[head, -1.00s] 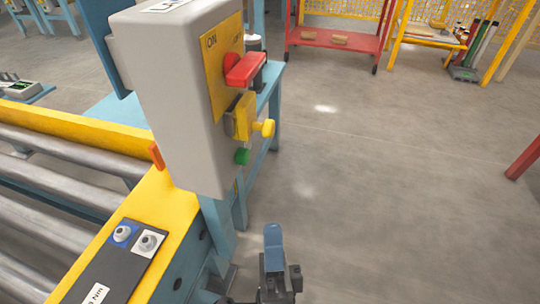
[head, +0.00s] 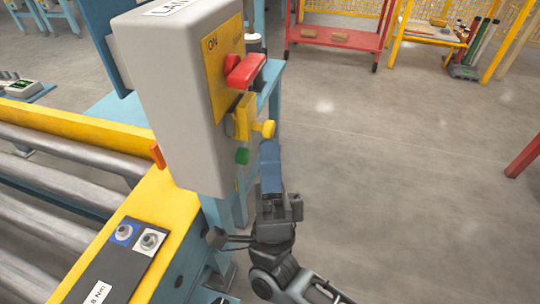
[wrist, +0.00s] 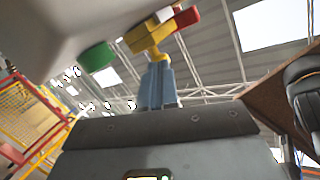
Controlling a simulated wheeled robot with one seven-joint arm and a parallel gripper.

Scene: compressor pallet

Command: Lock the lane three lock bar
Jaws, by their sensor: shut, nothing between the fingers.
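A grey switch box (head: 180,100) stands on the yellow-topped conveyor frame. Its side has a yellow panel with a red rotary handle (head: 245,71). Below is the yellow lock bar (head: 242,117) with a round yellow knob (head: 267,129), and under that a green button (head: 242,156). My gripper (head: 270,152) points up just below the knob, its blue fingers shut and empty. In the wrist view the fingertips (wrist: 158,70) lie close beneath the yellow bar (wrist: 150,32), with the green button (wrist: 96,57) to the left. I cannot tell whether they touch the bar.
The yellow conveyor rail (head: 160,210) with rollers is at the left, carrying a panel with two knobs (head: 137,237). A blue bench (head: 270,88) stands behind the box.

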